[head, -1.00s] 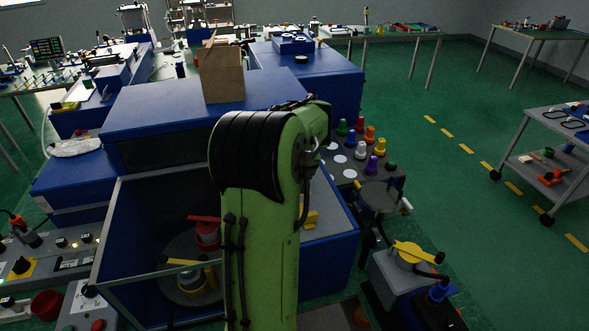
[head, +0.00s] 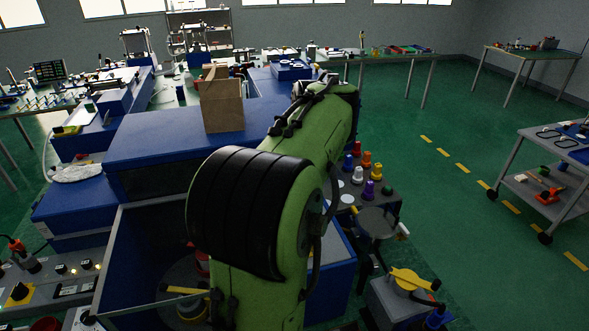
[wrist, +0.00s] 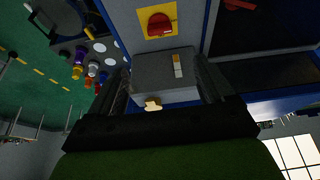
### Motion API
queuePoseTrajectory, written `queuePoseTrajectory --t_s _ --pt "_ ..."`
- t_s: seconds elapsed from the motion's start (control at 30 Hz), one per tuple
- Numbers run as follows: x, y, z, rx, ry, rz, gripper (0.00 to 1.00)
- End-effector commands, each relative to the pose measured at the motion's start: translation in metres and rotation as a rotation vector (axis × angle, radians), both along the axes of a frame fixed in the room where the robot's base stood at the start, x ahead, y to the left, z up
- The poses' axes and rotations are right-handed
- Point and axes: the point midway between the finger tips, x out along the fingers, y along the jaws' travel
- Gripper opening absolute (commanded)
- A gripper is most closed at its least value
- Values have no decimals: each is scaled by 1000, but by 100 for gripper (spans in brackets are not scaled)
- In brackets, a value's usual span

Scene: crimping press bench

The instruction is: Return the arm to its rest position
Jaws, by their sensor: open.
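My green arm rises from the bottom of the head view and bends away toward the right over the blue press bench (head: 180,133). In the head view my gripper is hidden by the arm's own links. In the wrist view my gripper (wrist: 162,68) shows its two dark fingers spread apart, with nothing held between them. Beyond the fingers lie a grey block (wrist: 160,72) and a red knob (wrist: 160,24) on a yellow plate. I cannot tell the distance to them.
Several coloured pegs (head: 369,188) sit on a dark board right of the arm. A grey cart (head: 530,182) stands at the right. The green floor between is open.

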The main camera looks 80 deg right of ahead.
Motion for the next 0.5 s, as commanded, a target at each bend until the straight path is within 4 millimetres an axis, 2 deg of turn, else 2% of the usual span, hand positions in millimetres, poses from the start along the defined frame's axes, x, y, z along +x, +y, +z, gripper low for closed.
queuePoseTrajectory --t_s 0.43,0.5 --pt "1 0 0 0 0 1 81" --pt "11 5 1 -2 -8 21 81"
